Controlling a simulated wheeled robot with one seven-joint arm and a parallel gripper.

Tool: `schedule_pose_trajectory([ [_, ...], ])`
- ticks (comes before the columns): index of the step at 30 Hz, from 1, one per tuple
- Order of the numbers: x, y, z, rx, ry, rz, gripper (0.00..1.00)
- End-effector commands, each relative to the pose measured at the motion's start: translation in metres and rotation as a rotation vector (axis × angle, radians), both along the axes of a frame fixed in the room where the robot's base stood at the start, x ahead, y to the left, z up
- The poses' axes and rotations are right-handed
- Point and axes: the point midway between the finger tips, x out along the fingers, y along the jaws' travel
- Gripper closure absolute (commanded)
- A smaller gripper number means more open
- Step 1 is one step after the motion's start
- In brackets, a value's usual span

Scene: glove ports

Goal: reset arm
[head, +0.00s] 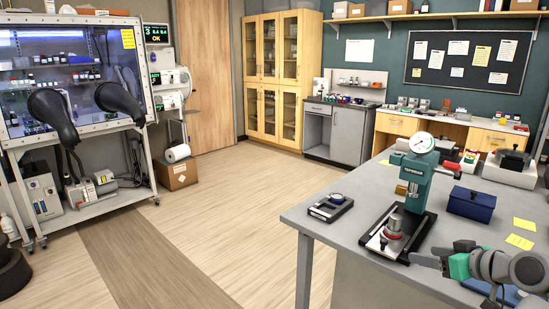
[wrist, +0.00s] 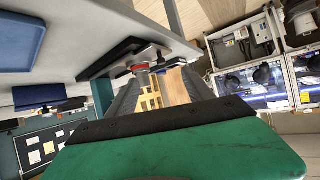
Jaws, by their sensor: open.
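My gripper (head: 428,260) is at the lower right of the head view, by the near side of the grey table (head: 300,212). Its green body and grey fingers point left, close to the base of the teal press (head: 420,180) with a round dial. In the wrist view my gripper (wrist: 158,78) shows its two dark fingers apart, with nothing held between them. Whether the fingers touch the press base cannot be told.
A dark blue box (head: 471,204), a small black device (head: 331,207) and yellow notes (head: 520,242) lie on the table. A blue tray (wrist: 20,45) shows in the wrist view. The glove box (head: 75,75) stands at left. The wooden floor (head: 215,215) between is clear.

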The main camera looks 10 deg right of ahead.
Motion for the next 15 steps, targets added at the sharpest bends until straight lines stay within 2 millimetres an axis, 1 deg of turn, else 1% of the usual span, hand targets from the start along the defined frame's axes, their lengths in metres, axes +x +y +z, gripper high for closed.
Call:
schedule_pose_trajectory([
  [1,0.007,0.013,0.001,0.002,0.021,0.010,0.40],
  [5,0.024,0.052,-0.004,0.013,0.105,0.025,0.40],
  [6,0.028,0.067,-0.007,0.014,0.136,0.031,0.40],
  [8,0.034,0.091,-0.010,0.016,0.186,0.036,0.40],
  [11,0.037,0.137,-0.016,0.016,0.280,0.043,0.40],
  [12,0.035,0.158,-0.019,0.013,0.323,0.044,0.40],
  [14,0.027,0.194,-0.024,0.005,0.395,0.043,0.40],
  [15,0.018,0.219,-0.028,-0.004,0.448,0.037,0.40],
])
